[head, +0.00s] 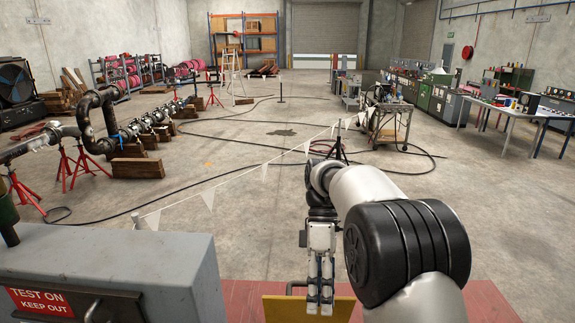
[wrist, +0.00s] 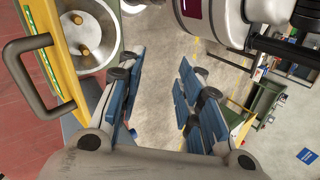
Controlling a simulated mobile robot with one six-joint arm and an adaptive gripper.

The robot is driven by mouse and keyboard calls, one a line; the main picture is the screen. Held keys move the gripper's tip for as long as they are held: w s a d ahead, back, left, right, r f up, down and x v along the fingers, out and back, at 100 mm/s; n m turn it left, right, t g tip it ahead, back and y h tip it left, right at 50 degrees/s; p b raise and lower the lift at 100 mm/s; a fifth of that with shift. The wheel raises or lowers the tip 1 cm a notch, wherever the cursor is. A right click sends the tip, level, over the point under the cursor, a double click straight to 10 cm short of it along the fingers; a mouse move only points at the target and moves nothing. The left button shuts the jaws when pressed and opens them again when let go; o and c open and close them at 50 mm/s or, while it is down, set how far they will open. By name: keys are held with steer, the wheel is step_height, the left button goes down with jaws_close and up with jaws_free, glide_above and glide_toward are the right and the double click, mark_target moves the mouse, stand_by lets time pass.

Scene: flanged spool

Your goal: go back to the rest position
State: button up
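My gripper (head: 320,300) hangs fingers down at the lower middle of the head view, in front of a yellow panel (head: 280,310). In the wrist view my gripper (wrist: 163,95) has its two blue-padded fingers wide apart, with only bare floor showing between them. Nothing is held. A round grey part with brass-coloured studs (wrist: 92,40) lies beside the left finger in the wrist view, by a yellow frame with a dark handle (wrist: 25,65). Whether this part is the flanged spool, I cannot tell.
A grey cabinet with a red "TEST ON KEEP OUT" sign (head: 42,303) stands at the lower left. A red surface (head: 245,290) lies in front. A pennant line (head: 265,170) and dark hoses (head: 225,138) cross the floor. A trolley (head: 390,125) stands at right. The middle floor is mostly open.

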steer(key=s+d+f+m+t+b, duration=0.2)
steer(key=s+f+m+t+b, duration=0.15)
steer(key=s+b, duration=0.35)
steer(key=s+d+f+m+t+b, duration=0.3)
steer(key=s+m+b, duration=0.2)
steer(key=s+b, duration=0.15)
steer(key=s+d+f+m+t+b, duration=0.2)
steer(key=s+f+m+t+b, duration=0.3)
steer(key=s+f+b, duration=0.4)
step_height(320, 180, down, 4)
steer(key=shift+s+d+r+m+b, duration=0.15)
steer(key=shift+s+m+b, duration=0.1)
steer(key=shift+m+b, duration=0.4)
steer(key=shift+d, duration=0.1)
